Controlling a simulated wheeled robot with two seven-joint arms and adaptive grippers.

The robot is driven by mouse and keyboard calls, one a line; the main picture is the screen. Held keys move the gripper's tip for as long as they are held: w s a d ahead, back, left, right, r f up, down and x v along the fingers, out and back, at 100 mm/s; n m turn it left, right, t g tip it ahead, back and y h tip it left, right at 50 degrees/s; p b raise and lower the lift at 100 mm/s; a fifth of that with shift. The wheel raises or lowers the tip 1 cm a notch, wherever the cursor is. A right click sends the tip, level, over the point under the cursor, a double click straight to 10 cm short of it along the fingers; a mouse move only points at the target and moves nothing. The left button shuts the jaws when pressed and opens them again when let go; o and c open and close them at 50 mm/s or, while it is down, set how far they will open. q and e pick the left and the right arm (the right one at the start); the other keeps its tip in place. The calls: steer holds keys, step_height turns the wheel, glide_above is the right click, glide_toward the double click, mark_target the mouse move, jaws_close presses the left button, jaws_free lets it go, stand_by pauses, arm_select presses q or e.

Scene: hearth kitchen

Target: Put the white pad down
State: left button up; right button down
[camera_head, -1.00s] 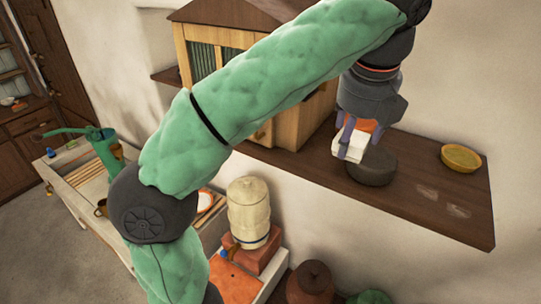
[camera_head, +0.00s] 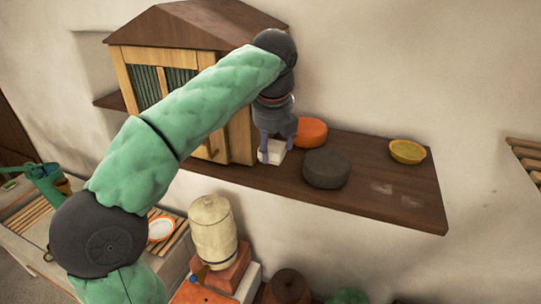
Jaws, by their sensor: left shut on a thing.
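The white pad (camera_head: 274,151) is a small pale block between the fingertips of my left gripper (camera_head: 273,149). It is close over the dark wooden shelf (camera_head: 390,194), between the wooden cabinet and a dark round pad. I cannot tell whether its underside touches the shelf. My left gripper points down and is shut on the pad, with the fingers on either side of it. My right gripper is not in view.
On the shelf, a dark round pad (camera_head: 327,167) and an orange round pad (camera_head: 310,132) are close to the right, and a yellow bowl (camera_head: 407,151) stands farther right. The wooden cabinet (camera_head: 190,80) is close on the left.

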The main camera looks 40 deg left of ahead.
mark_target(270, 145)
arm_select(q)
steer(key=shift+w+a+f, duration=0.2)
steer(key=shift+a+f, duration=0.15)
steer(key=shift+f, duration=0.1)
steer(key=x, duration=0.3)
steer(key=shift+s+a, duration=0.1)
steer(key=shift+s, duration=0.1)
steer(key=shift+f, duration=0.5)
steer(key=shift+f, duration=0.15)
steer(key=o, duration=0.7)
